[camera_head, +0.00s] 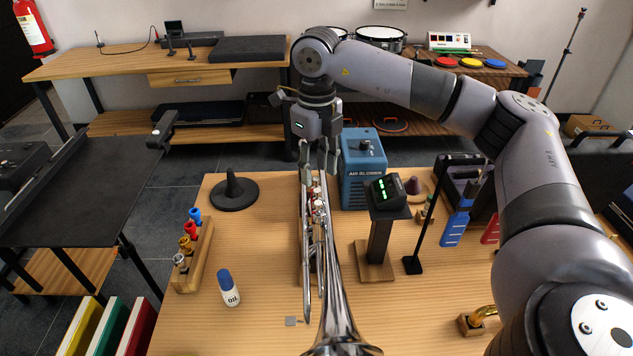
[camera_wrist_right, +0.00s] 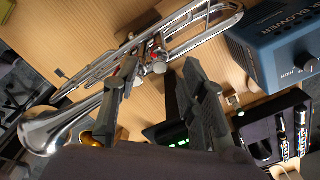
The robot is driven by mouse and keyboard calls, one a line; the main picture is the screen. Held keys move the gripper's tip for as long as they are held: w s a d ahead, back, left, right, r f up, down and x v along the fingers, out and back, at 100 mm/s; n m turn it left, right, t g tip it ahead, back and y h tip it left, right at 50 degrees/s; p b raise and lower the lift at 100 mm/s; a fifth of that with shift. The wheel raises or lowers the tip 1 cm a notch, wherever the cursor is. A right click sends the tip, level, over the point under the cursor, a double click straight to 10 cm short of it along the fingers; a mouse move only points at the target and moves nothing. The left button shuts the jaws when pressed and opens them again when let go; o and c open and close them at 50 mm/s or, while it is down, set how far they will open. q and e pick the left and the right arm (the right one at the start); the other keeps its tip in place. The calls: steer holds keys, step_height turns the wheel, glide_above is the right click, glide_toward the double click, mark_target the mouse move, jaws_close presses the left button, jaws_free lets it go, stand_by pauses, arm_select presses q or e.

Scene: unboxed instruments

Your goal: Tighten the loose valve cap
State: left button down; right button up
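A silver trumpet (camera_head: 340,305) lies lengthwise on the wooden workbench, its bell toward the front edge; in the right wrist view its bell (camera_wrist_right: 48,132) is at the left. Its valve section (camera_head: 317,200) has small red and pale parts on top; I cannot tell which cap is loose. Valve caps also show in the wrist view (camera_wrist_right: 159,67), close to the left finger. My right gripper (camera_head: 318,160) points down above the far part of the trumpet, fingers apart and nothing between them. The same open fingers show in the wrist view (camera_wrist_right: 172,58). My left gripper is not in view.
A blue air blower (camera_head: 362,175) stands just right of the trumpet. A stand with a green-lit display (camera_head: 386,190) is nearer.

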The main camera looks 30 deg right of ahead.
mark_target(317, 178)
steer(key=shift+f, duration=2.25)
jaws_close()
